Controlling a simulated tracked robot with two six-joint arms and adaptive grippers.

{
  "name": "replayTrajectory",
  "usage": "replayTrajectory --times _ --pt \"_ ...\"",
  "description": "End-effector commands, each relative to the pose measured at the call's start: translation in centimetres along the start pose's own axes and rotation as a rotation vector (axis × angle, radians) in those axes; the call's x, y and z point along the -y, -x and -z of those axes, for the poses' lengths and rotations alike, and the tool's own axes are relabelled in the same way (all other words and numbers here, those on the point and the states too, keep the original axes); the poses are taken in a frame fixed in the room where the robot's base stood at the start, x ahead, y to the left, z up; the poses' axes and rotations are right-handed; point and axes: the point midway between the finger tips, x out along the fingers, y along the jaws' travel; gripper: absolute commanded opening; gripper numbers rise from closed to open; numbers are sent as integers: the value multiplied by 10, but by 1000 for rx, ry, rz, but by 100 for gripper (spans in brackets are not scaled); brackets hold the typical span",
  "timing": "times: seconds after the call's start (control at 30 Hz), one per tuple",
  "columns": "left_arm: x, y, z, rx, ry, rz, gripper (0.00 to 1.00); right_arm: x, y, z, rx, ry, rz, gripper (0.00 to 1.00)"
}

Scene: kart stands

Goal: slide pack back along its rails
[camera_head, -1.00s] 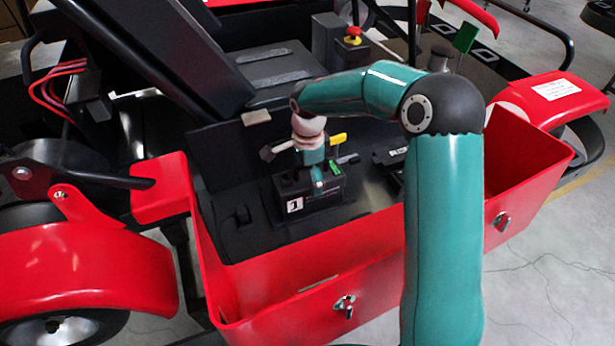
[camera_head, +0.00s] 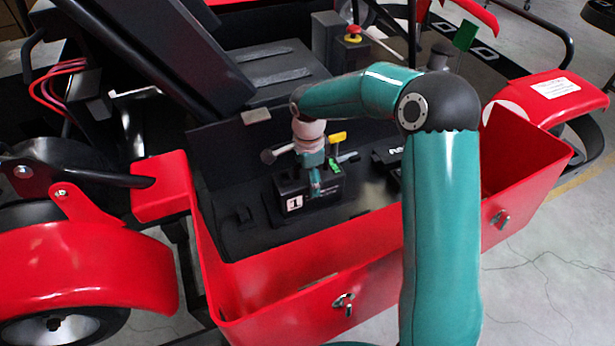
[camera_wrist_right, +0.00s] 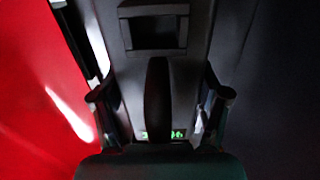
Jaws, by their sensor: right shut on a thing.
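The pack (camera_head: 295,202) is a black block with a white "1" label, sitting in the black bay of the red kart. My right gripper (camera_head: 314,190) reaches down onto its top and is shut on the pack's handle. In the right wrist view the dark handle (camera_wrist_right: 158,95) runs between the two fingers of the gripper (camera_wrist_right: 160,112), with a green display (camera_wrist_right: 162,134) near the bottom, partly hidden. The rails under the pack are mostly hidden. My left gripper is not in view.
A yellow lever (camera_head: 337,138) and a green piece (camera_head: 336,166) are close behind the pack. A second black block (camera_head: 394,158) lies to the right, partly behind my arm. The red front panel (camera_head: 290,292) bounds the bay. A red stop button (camera_head: 353,33) is further back.

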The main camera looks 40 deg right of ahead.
Motion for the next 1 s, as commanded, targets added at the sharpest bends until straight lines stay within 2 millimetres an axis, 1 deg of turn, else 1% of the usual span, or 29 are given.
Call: replayTrajectory --times 0.27,1.0 --pt "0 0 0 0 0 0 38 1 0 3 0 0 5 5" --pt "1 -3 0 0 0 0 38 2 0 33 -1 1 4 5"
